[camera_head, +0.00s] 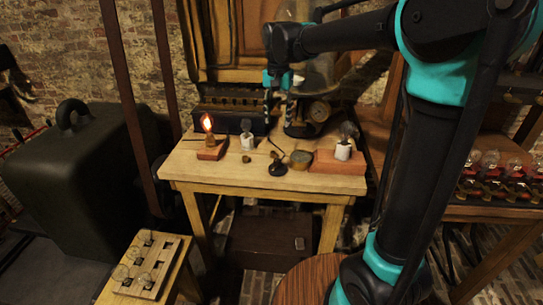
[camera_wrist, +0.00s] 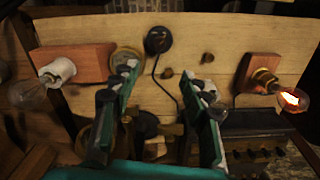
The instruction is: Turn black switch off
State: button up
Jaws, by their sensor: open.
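A small black switch (camera_head: 277,167) with a round base and a thin wire sits near the front middle of the wooden table (camera_head: 270,187). It also shows in the wrist view (camera_wrist: 158,41), at the top middle beyond my fingers. Whether its lever is on or off is too small to tell. A lit bulb (camera_head: 207,123) glows on a reddish block (camera_head: 212,151) at the table's left; it shows at the right of the wrist view (camera_wrist: 290,99). My gripper (camera_head: 279,106) is open and empty above the table's back part, apart from the switch. Its two fingers spread in the wrist view (camera_wrist: 163,82).
An unlit bulb in a white socket (camera_head: 343,151) is on a red block (camera_head: 326,161) at the right. A round brass piece (camera_head: 300,159) sits close right of the switch. Another white-based bulb (camera_head: 247,141) stands left. A dark gauge device (camera_head: 318,112) is behind.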

aim_at(277, 160)
notch_tip(277, 160, down, 16)
jog(key=shift+f, duration=0.25)
jog(key=shift+c, duration=0.3)
grip_shut()
